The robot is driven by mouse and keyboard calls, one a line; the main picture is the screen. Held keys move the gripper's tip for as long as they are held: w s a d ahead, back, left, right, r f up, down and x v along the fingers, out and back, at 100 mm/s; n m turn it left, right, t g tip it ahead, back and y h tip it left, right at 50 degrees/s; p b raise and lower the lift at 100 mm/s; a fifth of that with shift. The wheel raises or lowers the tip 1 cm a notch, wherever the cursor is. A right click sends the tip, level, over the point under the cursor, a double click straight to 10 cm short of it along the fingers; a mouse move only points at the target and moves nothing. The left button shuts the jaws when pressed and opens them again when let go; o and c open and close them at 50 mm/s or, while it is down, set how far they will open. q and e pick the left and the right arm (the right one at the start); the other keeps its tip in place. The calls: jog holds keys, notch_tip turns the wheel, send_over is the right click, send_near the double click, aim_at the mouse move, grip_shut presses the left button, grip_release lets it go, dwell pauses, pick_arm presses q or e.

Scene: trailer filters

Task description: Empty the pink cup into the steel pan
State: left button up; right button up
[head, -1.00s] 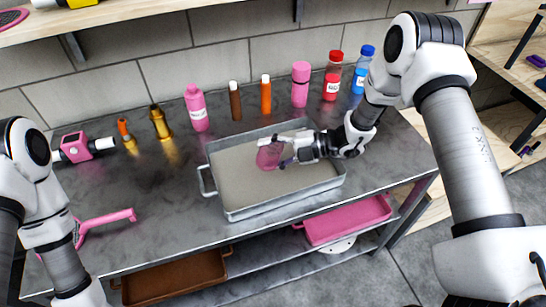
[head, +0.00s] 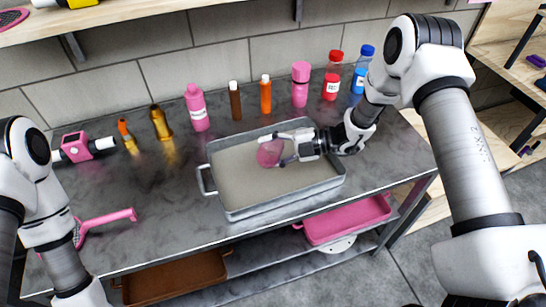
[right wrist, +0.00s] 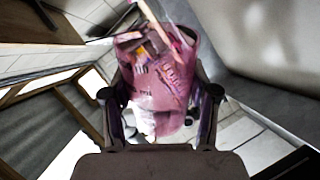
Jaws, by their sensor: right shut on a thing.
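The pink cup (head: 269,153) is translucent and hangs over the steel pan (head: 228,211), apparently tilted. My right gripper (head: 281,149) is shut on it, with one finger on each side. In the right wrist view the cup (right wrist: 160,95) sits between the fingers, and small coloured shapes show on or in it; I cannot tell whether they are contents or reflections. The pan is shallow and rectangular, with a handle at its left, and its visible floor is plain beige-grey. My left arm is at the left edge; its gripper is out of view.
A pink bottle (head: 197,108), brown bottle (head: 235,101), orange bottle (head: 266,95), and red bottle (head: 332,78) stand behind the pan. A pink-handled tool (head: 108,218) lies at left. A pink tray (head: 345,220) sits on the lower shelf.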

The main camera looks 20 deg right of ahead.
jog(key=shift+w+d+r+m+g+y, duration=0.2)
jog(key=shift+w+m, duration=0.1)
jog(key=shift+m, duration=0.25)
jog(key=shift+w+d+r+m+g+y, duration=0.1)
jog(key=shift+w+m+g+y, duration=0.15)
jog(key=shift+m, duration=0.3)
dwell(1.2)
dwell(0.9)
jog(key=shift+s+a+f+n+t+h, duration=0.15)
jog(key=shift+s+a+n+t+h, duration=0.2)
jog(key=shift+n, duration=0.35)
jog(key=shift+s+f+n, duration=0.2)
jog(key=shift+s+n, duration=0.05)
jog(key=shift+n, duration=0.15)
jog(key=shift+s, duration=0.1)
